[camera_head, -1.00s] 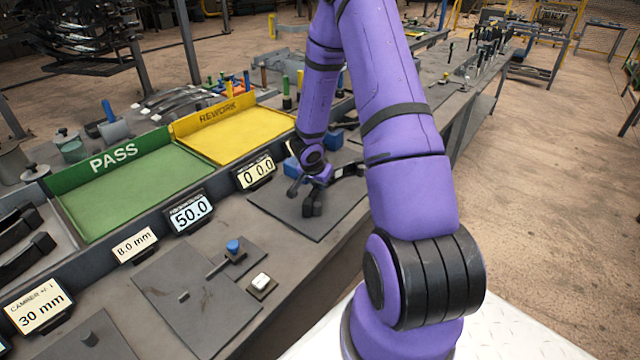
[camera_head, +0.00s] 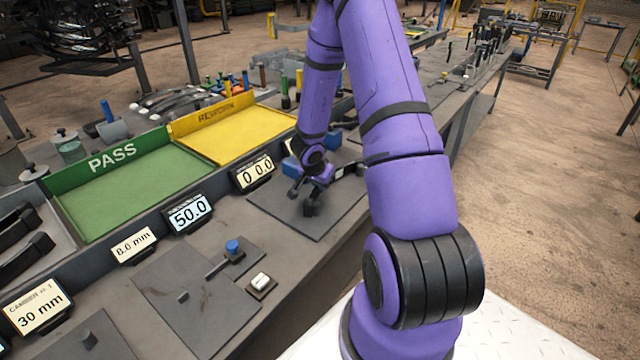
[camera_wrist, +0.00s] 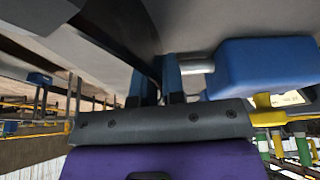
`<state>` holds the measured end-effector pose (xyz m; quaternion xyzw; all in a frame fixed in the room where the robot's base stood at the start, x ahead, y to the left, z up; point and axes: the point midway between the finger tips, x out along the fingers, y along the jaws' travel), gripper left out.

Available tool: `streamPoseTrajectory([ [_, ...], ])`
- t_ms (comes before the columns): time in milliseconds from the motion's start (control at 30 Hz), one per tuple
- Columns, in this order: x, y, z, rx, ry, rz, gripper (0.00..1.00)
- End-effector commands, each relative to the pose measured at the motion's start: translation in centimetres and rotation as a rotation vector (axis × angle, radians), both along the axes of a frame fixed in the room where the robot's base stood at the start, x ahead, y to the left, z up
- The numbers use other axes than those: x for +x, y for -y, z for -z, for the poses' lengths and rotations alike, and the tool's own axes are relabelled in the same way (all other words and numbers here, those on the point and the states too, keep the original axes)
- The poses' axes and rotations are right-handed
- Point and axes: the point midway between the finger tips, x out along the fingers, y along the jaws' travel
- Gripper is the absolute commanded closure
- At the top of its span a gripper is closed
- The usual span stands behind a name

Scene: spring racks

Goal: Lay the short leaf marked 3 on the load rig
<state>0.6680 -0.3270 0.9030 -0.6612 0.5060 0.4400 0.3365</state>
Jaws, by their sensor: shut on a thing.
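My gripper (camera_head: 318,178) is low over a dark plate (camera_head: 266,203) beside the display reading 0 0.0. In the wrist view my gripper (camera_wrist: 157,82) has its two fingers shut on a dark strip, the leaf (camera_wrist: 122,22), which runs up out of the picture. In the head view the leaf is partly hidden by my gripper and arm. No mark 3 is readable on it. A blue block (camera_head: 291,168) stands just left of my gripper; a blue block (camera_wrist: 265,66) with a grey pin also shows in the wrist view. I cannot tell whether the leaf touches the plate.
A green PASS tray (camera_head: 130,190) and a yellow REWORK tray (camera_head: 235,135) lie behind the displays. A display (camera_head: 188,213) reads 50.0. Nearer, a plate (camera_head: 185,295) has a blue-knobbed piece (camera_head: 232,247) and a white button (camera_head: 261,281) beside it.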

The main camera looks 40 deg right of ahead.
Motion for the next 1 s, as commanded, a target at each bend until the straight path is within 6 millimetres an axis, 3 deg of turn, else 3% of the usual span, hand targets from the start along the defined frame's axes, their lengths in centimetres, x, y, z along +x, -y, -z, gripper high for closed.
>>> streamPoseTrajectory([
  [1000,-0.63,0.17,0.06,-0.002,0.0,0.001,1.0],
])
